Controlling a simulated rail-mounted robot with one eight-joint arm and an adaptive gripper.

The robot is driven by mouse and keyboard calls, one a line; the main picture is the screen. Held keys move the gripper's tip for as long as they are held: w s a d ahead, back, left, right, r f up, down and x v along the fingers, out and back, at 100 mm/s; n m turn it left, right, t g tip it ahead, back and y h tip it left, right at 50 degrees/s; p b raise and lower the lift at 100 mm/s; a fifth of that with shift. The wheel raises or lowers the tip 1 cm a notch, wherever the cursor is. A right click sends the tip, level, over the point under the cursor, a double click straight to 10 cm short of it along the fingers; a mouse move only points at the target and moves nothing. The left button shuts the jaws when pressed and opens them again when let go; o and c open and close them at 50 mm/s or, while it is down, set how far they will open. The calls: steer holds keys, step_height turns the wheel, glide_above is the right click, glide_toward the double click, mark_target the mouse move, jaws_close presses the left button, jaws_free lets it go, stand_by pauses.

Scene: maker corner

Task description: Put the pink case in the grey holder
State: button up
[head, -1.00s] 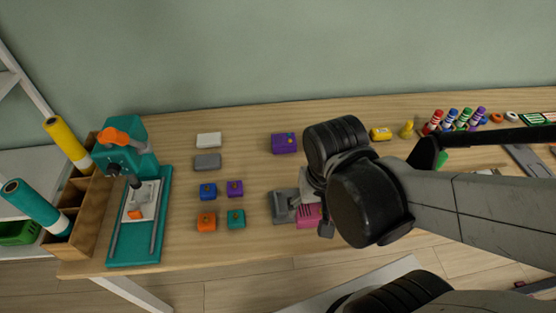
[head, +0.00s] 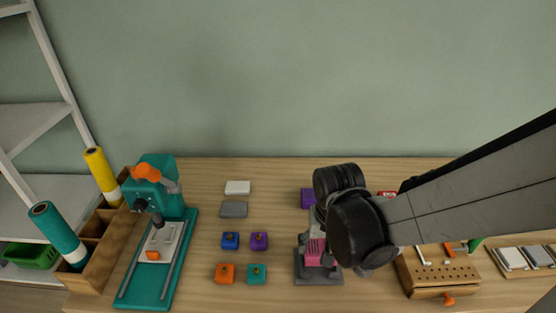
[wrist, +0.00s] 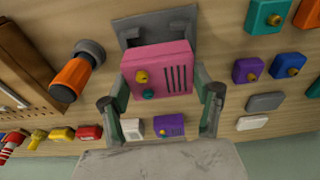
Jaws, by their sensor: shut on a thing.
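The pink case (wrist: 160,68) is held between the two fingers of my gripper (wrist: 161,82) in the wrist view. Its face shows a yellow knob, a teal knob and dark slots. The grey holder (wrist: 185,20) lies directly beyond the case, partly hidden by it. In the head view the pink case (head: 315,252) is over the grey holder (head: 318,279), whose near edge shows below it. I cannot tell whether the case touches the holder or sits in it. My gripper is mostly hidden by my wrist in the head view.
Small blue (head: 230,240), purple (head: 259,240), orange (head: 225,273) and teal (head: 257,273) cases lie left of the holder. A teal press (head: 150,270) stands farther left. A wooden tool block (head: 440,276) is at the right. A purple box (head: 307,198) lies behind.

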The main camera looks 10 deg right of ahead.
mark_target(321, 251)
steer(key=shift+f+b, duration=0.65)
steer(key=shift+f, duration=1.3)
steer(key=shift+f, duration=0.25)
steer(key=o, duration=1.2)
steer(key=shift+r, duration=0.1)
steer(key=shift+r, duration=0.1)
steer(key=r+p, duration=0.1)
steer(key=r, duration=0.3)
steer(key=s+r+p, duration=0.1)
steer(key=r, duration=0.3)
steer(key=r+p, duration=0.2)
steer(key=r, duration=0.2)
steer(key=shift+s+a, duration=0.2)
steer(key=shift+s, duration=0.2)
step_height(321, 251, up, 11)
steer(key=s+n+t, duration=0.2)
steer(key=t, duration=0.3)
steer(key=shift+d, duration=0.2)
